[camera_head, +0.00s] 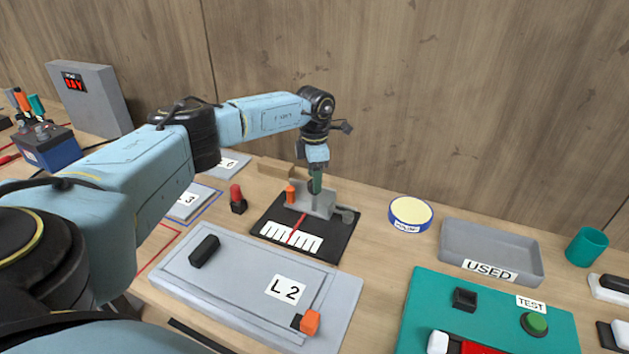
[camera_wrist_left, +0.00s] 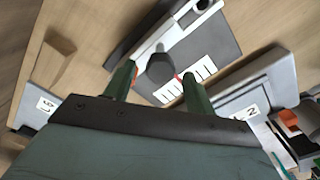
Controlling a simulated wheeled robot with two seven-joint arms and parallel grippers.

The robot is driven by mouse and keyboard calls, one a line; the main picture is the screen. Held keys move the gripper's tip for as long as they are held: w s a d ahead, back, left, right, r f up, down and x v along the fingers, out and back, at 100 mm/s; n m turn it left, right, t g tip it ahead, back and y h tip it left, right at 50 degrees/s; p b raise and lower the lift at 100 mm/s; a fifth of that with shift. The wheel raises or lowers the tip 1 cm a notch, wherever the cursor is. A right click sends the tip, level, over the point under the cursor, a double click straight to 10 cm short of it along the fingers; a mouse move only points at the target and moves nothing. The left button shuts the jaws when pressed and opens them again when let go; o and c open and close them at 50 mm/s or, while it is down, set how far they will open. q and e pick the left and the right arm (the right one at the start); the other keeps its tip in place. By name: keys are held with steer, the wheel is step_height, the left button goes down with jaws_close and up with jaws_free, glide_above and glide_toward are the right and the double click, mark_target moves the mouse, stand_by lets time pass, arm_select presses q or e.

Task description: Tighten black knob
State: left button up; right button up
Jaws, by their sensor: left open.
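The black knob (camera_wrist_left: 160,68) shows in the left wrist view as a dark round cap on a grey fixture. The fixture (camera_head: 322,206) stands on a black board (camera_head: 333,245) with a white scale and a red pointer. My left gripper (camera_head: 315,185) reaches down over the fixture. Its green fingers are open, one on each side of the knob in the left wrist view (camera_wrist_left: 159,76). A gap shows between the knob and each finger there. In the head view the fingers mostly hide the knob. My right gripper is not in view.
An orange knob (camera_head: 290,194) and a grey round part (camera_head: 348,215) sit beside the fingers. A grey L2 panel (camera_head: 230,275) lies in front. A round tape roll (camera_head: 410,213) and the USED tray (camera_head: 490,251) stand right. A wood block (camera_head: 277,167) lies behind left.

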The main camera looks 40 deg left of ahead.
arm_select(q)
step_height(320, 180, up, 11)
stand_by(0.3)
steer(key=shift+r, duration=0.15)
stand_by(0.3)
